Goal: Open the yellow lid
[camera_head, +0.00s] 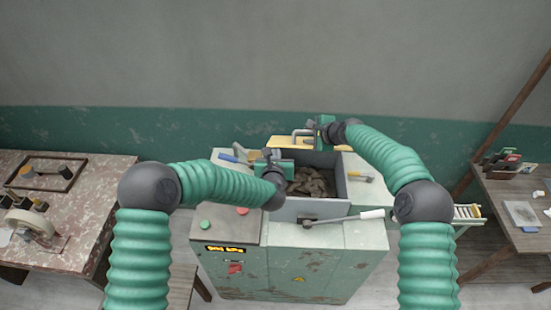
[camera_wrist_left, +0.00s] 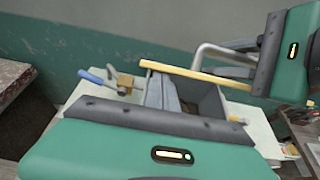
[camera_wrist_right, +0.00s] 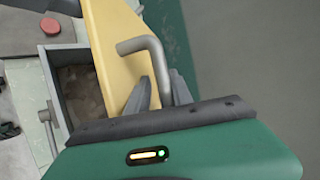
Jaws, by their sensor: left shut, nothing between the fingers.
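The yellow lid (camera_head: 283,143) is raised at the back of the machine, leaving the bin beneath it uncovered. It shows as a thin yellow bar in the left wrist view (camera_wrist_left: 195,75) and as a broad panel in the right wrist view (camera_wrist_right: 112,50). Its bent metal handle (camera_wrist_right: 150,45) is beside the fingers of my right gripper (camera_wrist_right: 150,90); whether they grip it is unclear. That gripper also shows in the left wrist view (camera_wrist_left: 228,58). My left gripper (camera_wrist_left: 160,92) is shut and empty, over the bin on the near side of the lid.
Brown clay trimmings (camera_head: 312,183) lie in the open bin. A lever with a white grip (camera_head: 370,214) sticks out at the machine's front. A blue-handled tool (camera_wrist_left: 92,76) lies on its left top. Tables stand left (camera_head: 90,215) and right (camera_head: 500,190).

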